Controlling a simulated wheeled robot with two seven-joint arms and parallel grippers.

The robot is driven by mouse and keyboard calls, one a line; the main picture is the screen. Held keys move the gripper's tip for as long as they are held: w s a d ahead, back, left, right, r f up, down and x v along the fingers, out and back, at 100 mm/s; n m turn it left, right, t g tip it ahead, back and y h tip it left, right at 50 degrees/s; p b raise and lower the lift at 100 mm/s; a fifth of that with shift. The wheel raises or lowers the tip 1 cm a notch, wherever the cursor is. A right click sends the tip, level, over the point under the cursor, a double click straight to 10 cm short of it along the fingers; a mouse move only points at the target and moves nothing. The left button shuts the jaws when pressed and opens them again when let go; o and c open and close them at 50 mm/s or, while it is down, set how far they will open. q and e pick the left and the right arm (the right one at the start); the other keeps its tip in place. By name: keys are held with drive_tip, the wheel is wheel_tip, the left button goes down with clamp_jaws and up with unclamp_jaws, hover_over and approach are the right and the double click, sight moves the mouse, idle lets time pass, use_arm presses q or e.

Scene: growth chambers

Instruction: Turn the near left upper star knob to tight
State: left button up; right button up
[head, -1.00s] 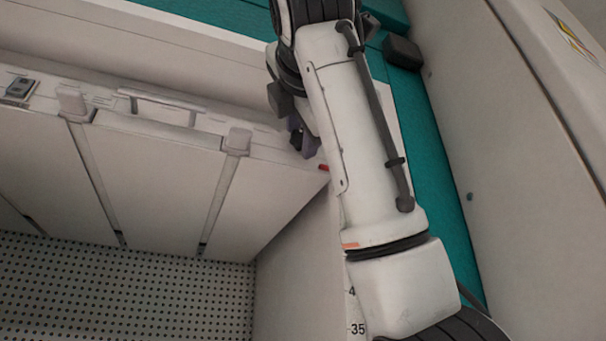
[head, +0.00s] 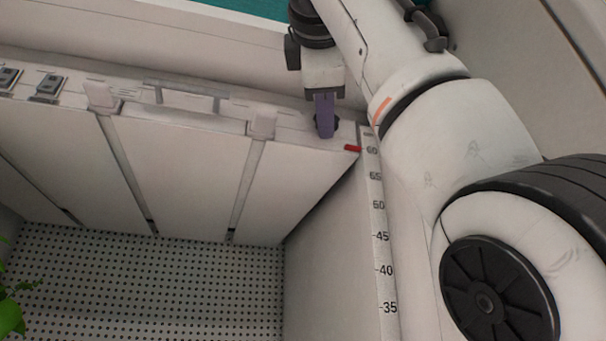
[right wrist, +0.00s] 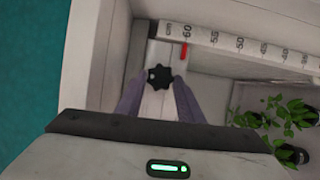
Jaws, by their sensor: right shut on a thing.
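The black star knob (right wrist: 159,76) sits on the pale corner strip of the panel, by a red pointer. In the right wrist view my right gripper (right wrist: 160,88) has one purple finger on each side of it, and the jaws are shut on it. In the head view my right gripper (head: 325,118) reaches down to the panel's right corner. Only a dark edge of the knob (head: 337,122) shows there, mostly hidden behind a finger. I cannot tell how tight the knob is. My left gripper is in neither view.
A red pointer (head: 353,148) lies against a centimetre scale (head: 378,205) on the chamber wall. The white panel (head: 180,165) has a handle (head: 188,97) and clips along its top. Potted green plants (right wrist: 285,120) stand below at right in the wrist view. The perforated floor (head: 150,285) is below.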

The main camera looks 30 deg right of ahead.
idle(0.8)
drive_tip(key=o, duration=1.1)
drive_tip(key=shift+c, duration=0.2)
drive_tip(key=v, duration=1)
drive_tip(key=shift+s+a+r, duration=0.1)
drive_tip(key=shift+s+a, duration=0.05)
